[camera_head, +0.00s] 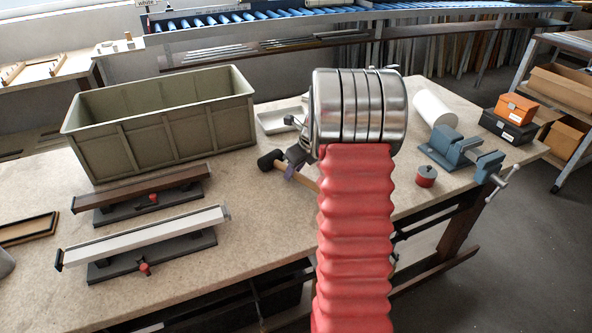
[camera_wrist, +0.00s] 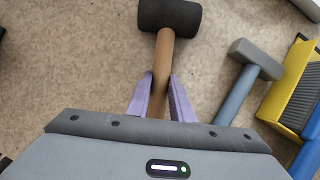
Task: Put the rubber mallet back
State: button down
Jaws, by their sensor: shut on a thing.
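The rubber mallet has a black head and a wooden handle. In the head view its head (camera_head: 269,160) is in the middle of the workbench, to the right of the olive crate. In the wrist view the mallet (camera_wrist: 165,48) points away from me, its head at the top edge. My gripper (camera_wrist: 161,82) has purple fingers on either side of the handle, below the head, and is shut on it. In the head view my gripper (camera_head: 290,168) is mostly hidden behind my red-sleeved arm. I cannot tell whether the mallet touches the bench.
A grey hammer with a blue handle (camera_wrist: 256,60) and a yellow brush (camera_wrist: 292,95) lie right of the mallet. An olive crate (camera_head: 165,135), two profiles on stands (camera_head: 150,238), a white tray (camera_head: 280,119), a blue-grey vise (camera_head: 450,148) and a red can (camera_head: 426,177) occupy the bench.

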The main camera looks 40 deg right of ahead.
aim_at(304, 177)
jog(key=c, duration=1.6)
grip_release()
jog(key=shift+o, duration=0.2)
jog(key=v, duration=1.2)
